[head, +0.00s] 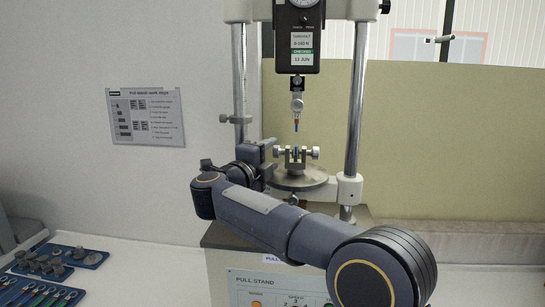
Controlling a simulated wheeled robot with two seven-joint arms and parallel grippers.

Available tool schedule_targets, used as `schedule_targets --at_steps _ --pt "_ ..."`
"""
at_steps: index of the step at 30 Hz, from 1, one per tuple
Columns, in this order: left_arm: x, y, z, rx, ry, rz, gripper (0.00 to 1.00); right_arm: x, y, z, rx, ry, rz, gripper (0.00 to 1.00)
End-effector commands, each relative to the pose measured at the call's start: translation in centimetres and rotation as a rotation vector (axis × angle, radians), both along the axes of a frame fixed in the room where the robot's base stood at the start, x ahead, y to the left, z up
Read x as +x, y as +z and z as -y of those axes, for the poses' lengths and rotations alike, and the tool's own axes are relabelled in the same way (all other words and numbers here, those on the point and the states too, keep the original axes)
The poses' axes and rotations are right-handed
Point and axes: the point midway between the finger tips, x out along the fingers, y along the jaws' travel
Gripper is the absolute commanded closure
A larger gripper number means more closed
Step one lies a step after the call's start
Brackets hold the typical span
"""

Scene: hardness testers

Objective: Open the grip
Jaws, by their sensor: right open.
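The pull stand's lower grip (296,158) is a small metal vise with a round knob at each side, on a round metal plate (300,179). A thin blue piece stands between its jaws; I cannot tell whether they clamp it. Above it, a small blue and orange piece (296,124) hangs from the upper holder (297,100) under the force gauge (298,45). My right gripper (270,152) is open, just left of the lower grip, near its left knob. I cannot tell if it touches the knob. My left gripper is out of view.
Steel columns (356,100) stand on both sides of the grip. My right forearm crosses in front of the stand's base, partly hiding its control panel (280,284). Blue trays (75,257) of metal parts lie at the lower left. A printed sheet (146,117) hangs on the wall.

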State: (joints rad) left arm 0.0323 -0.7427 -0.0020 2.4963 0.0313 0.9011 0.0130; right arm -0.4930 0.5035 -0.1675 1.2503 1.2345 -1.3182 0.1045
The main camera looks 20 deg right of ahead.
Motion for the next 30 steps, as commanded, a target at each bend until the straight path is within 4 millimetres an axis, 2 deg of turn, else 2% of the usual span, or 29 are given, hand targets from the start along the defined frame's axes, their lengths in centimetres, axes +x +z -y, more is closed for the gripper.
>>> schedule_targets --at_steps 3,9,14,22,26,29,30 --pt "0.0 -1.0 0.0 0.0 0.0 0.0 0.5 -1.3 -0.4 -1.9 0.001 0.003 0.001 0.5" --pt "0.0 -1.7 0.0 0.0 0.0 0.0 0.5 -3.0 -0.6 -4.3 0.0 0.003 0.001 0.5" --pt "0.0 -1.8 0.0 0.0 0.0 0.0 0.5 -3.6 -0.5 -5.0 0.0 0.0 0.0 0.5" --pt "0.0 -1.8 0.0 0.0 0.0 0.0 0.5 -3.7 -0.5 -5.0 -0.001 0.0 -0.001 0.5" --pt "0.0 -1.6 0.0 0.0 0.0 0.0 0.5 -2.8 0.3 -5.5 -0.051 0.034 0.0 0.5" --pt "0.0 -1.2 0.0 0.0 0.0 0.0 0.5 -0.6 2.1 -7.0 -0.195 0.122 -0.009 0.5" --pt "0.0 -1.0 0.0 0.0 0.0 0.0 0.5 0.7 3.1 -8.0 -0.287 0.175 -0.022 0.5"
